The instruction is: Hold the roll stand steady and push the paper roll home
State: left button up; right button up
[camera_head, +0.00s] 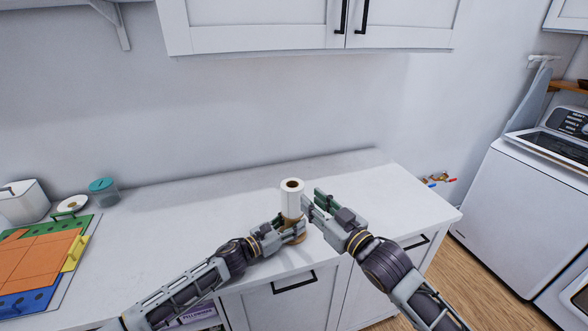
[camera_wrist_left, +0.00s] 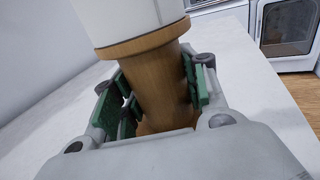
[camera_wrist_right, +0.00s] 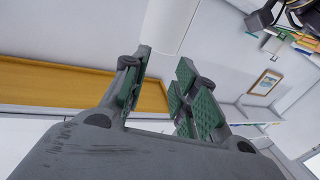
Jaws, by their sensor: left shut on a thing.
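The white paper roll (camera_head: 291,204) stands upright near the counter's front edge, with a brown ring showing at its top. The wooden roll stand (camera_wrist_left: 163,88) is below it; in the left wrist view the roll (camera_wrist_left: 128,18) meets the stand's wider wooden rim. I cannot tell whether a gap is left there. My left gripper (camera_head: 302,229) is shut around the stand's post, its green pads (camera_wrist_left: 150,90) on both sides. My right gripper (camera_head: 313,198) is open and empty, just right of the roll. In the right wrist view the roll (camera_wrist_right: 172,22) shows beyond the fingers.
The white counter (camera_head: 205,210) is clear behind the roll. At the left are coloured boards (camera_head: 40,262), a white bin (camera_head: 22,203) and a teal-lidded jar (camera_head: 104,191). Wall cabinets (camera_head: 260,38) hang above. A white washer (camera_head: 520,215) stands at the right beyond a gap.

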jog(key=w+a+r+n, duration=0.1)
jog(key=a+r, duration=0.1)
jog(key=shift+w+r+n+y, duration=0.3)
jog(key=shift+w+r+n, duration=0.1)
grip_shut()
jog(key=w+a+n+g+h, duration=0.2)
jog(key=n+g, duration=0.1)
jog(key=n, duration=0.6)
jog(key=w+a+r+n+g+h, duration=0.1)
jog(key=w+a+n+g+h, duration=0.1)
jog(key=n, duration=0.7)
jog(key=w+a+n+g+h, duration=0.2)
jog(key=n+g, duration=0.4)
jog(key=n, duration=0.4)
jog(key=shift+w+a+r+h, duration=0.3)
jog(key=shift+a+r+h, duration=0.1)
jog(key=shift+h, duration=0.3)
jog(key=shift+s+d+r+n+g+h, duration=0.2)
jog(key=shift+d+r+n+h, duration=0.25)
jog(key=shift+d+r+n, duration=0.4)
jog(key=shift+s+d+r+n+g+h, duration=0.1)
jog(key=shift+d+r+n+g+h, duration=0.35)
jog(key=shift+n, duration=0.7)
